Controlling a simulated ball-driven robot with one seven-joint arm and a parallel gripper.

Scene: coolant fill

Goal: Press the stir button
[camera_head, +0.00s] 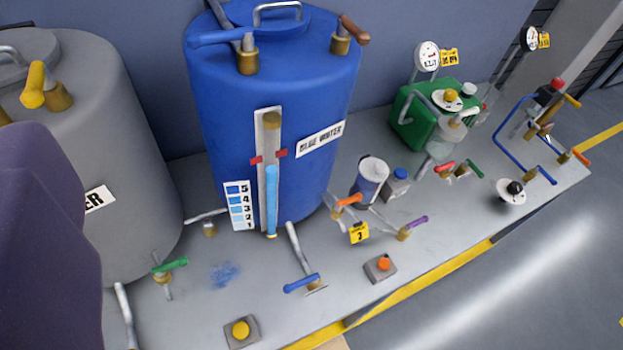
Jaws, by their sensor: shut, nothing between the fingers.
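Two push buttons show near the front edge of the bench, and I see no readable stir label on either. One is a yellow button (240,329) on a small grey box at the bottom. The other is an orange button (384,263) on a similar grey box, further right and back. A black knob on a white round base (512,190) sits further right near the bench edge; I cannot tell if it is a button. My gripper's fingers are not in view. A purple shape at the left edge hides part of the grey tank.
A blue tank (225,120) with a level gauge and a grey tank (120,130) stand at the back. Blue-handled (302,283) and green-handled (170,265) valves rise between them and the buttons. A green canister (408,125), gauges and pipes fill the right of the bench (440,235).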

